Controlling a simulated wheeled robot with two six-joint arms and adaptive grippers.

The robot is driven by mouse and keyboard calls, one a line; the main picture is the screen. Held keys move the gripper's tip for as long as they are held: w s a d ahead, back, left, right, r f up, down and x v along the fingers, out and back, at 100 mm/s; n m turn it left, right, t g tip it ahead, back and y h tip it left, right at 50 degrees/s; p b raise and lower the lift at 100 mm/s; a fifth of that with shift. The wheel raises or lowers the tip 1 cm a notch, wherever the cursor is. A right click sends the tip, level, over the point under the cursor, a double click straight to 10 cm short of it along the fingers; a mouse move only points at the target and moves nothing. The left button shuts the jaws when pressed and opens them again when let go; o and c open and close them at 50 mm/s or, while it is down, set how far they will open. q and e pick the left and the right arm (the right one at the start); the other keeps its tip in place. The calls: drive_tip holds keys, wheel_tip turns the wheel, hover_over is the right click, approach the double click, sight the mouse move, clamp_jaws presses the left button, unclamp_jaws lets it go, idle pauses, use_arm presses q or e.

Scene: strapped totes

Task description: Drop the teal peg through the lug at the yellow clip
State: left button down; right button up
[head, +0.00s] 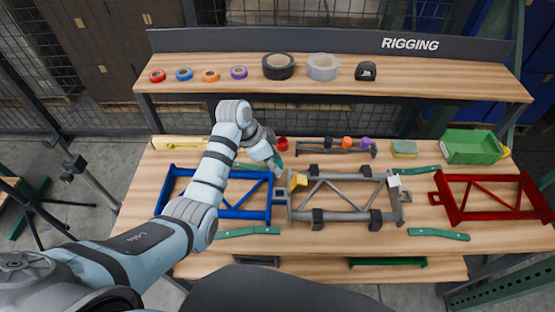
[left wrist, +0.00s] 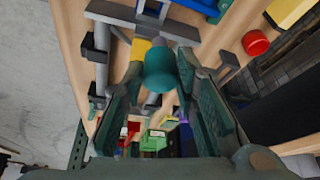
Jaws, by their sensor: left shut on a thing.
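My left gripper (head: 276,165) is above the bench, near the facing ends of the blue and grey frames. It is shut on the teal peg (left wrist: 165,72), whose round end shows between the fingers in the left wrist view. The yellow clip (head: 298,181) sits on the left end of the grey frame (head: 345,215); it also shows in the left wrist view (left wrist: 139,48), partly behind the peg. A grey lug (head: 281,195) lies between the blue and grey frames. Whether the peg touches the lug cannot be told. My right gripper is not in view.
The blue frame (head: 235,213) is at left and the red frame (head: 490,210) at right. Behind stand a grey rack (head: 335,151) with coloured knobs, a sponge (head: 404,149) and a green bin (head: 472,146). Teal straps (head: 438,234) lie on the bench. Tape rolls (head: 278,66) line the shelf.

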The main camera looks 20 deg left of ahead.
sight(284, 193)
use_arm(q)
drive_tip(key=shift+s+d+f+m, duration=0.15)
drive_tip(key=shift+d+m, duration=0.05)
drive_tip(key=shift+d, duration=0.15)
drive_tip(key=shift+s+d+f+m, duration=0.1)
drive_tip(key=shift+s+d+m, duration=0.1)
drive_tip(key=shift+d, duration=0.15)
drive_tip(key=shift+w+a+f, duration=0.1)
drive_tip(key=shift+a+f, duration=0.05)
drive_tip(key=shift+f, duration=0.8)
wheel_tip(284, 193, down, 3)
drive_tip(key=shift+r+b, duration=0.2)
drive_tip(key=shift+b, duration=0.95)
drive_tip(key=shift+f+b, duration=2.15)
drive_tip(key=shift+f, duration=0.65)
drive_tip(key=c, duration=1.2)
unclamp_jaws()
